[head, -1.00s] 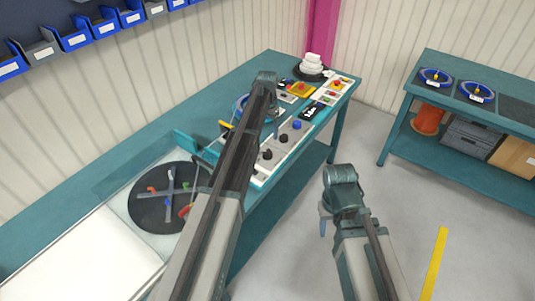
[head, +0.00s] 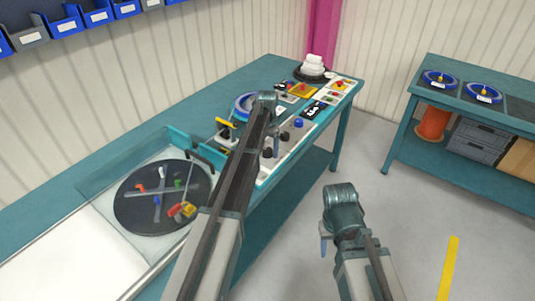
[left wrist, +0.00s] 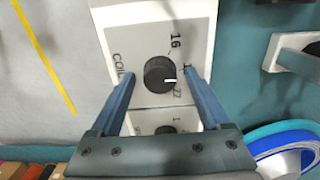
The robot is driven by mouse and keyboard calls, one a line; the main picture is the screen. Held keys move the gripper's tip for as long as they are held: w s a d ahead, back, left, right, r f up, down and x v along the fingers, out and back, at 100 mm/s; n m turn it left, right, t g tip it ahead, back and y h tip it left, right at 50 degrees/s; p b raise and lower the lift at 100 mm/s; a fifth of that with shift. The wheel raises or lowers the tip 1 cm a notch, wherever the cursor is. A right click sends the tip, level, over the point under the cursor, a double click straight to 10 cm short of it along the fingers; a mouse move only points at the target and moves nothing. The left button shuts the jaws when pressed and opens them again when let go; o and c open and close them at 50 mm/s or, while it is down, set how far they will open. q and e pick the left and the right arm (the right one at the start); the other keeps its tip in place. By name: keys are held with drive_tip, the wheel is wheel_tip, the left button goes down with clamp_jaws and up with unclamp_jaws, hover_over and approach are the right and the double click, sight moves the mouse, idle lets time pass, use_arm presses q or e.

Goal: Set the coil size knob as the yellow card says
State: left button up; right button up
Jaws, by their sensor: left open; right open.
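The coil size knob (left wrist: 158,75) is black and round, with a white pointer line facing right. It sits on a white plate (left wrist: 135,30) marked "COIL", "16" and "22"; another number is partly hidden by a finger. My left gripper (left wrist: 156,78) is open, one finger on each side of the knob; I cannot tell whether they touch it. In the head view my left arm (head: 240,170) reaches over the control panel (head: 265,176). My right gripper (head: 323,245) is open and empty over the floor, only partly visible. I cannot pick out a readable yellow card.
A second knob (left wrist: 166,129) lies behind the gripper palm side. A blue reel (left wrist: 285,150) is at the lower right. A glass-covered turntable (head: 128,212) with coloured pieces is at the left. A side table (head: 412,92) holds blue reels; clear floor lies between.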

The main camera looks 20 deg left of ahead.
use_arm(q)
clamp_jaws()
idle(0.4)
drive_tip(key=shift+m, duration=0.3)
drive_tip(key=m, duration=0.5)
drive_tip(key=shift+m, duration=0.3)
drive_tip(key=m, duration=0.5)
drive_tip(key=shift+m, duration=0.3)
